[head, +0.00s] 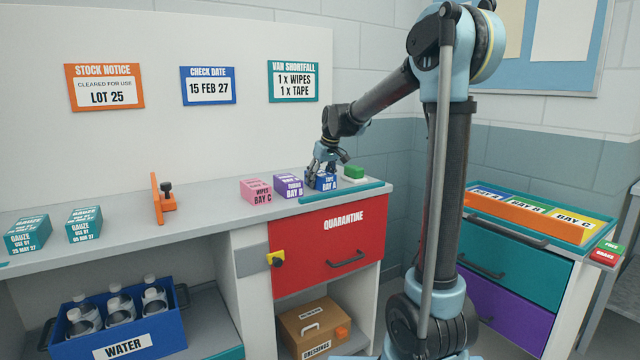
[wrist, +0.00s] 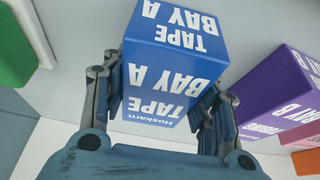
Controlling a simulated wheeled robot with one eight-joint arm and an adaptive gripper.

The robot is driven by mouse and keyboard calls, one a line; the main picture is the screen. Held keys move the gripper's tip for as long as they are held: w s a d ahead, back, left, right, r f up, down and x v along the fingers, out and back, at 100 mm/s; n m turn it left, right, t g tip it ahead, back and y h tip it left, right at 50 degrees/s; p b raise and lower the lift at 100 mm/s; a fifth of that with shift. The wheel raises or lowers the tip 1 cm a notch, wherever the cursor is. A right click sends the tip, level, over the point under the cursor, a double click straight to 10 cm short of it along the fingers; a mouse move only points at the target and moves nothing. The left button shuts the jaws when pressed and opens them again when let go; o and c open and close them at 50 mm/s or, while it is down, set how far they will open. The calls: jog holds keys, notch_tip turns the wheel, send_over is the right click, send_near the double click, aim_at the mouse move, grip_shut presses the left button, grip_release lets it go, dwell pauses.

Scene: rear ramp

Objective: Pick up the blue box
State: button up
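The blue box (head: 321,182), printed TAPE BAY A, is at the right end of the counter, beside a purple box. In the wrist view the blue box (wrist: 165,80) fills the upper middle, with its lettering upside down. My gripper (head: 326,160) points down over it. In the wrist view the fingers of my gripper (wrist: 165,108) flank the box, one on each side, with little or no gap. Whether they press on it is not clear. The box's underside is hidden, so I cannot tell whether it touches the surface.
The purple BAY B box (head: 289,186) stands close on the left, then the pink BAY C box (head: 256,191). A green block (head: 353,172) lies just right of the blue box. An orange bracket (head: 160,200) stands further left. A tray (head: 520,215) with bay labels sits at right.

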aim_at(320, 172)
jog(key=shift+r, duration=0.1)
notch_tip(320, 172, up, 10)
jog(key=shift+r, duration=0.15)
dwell(0.6)
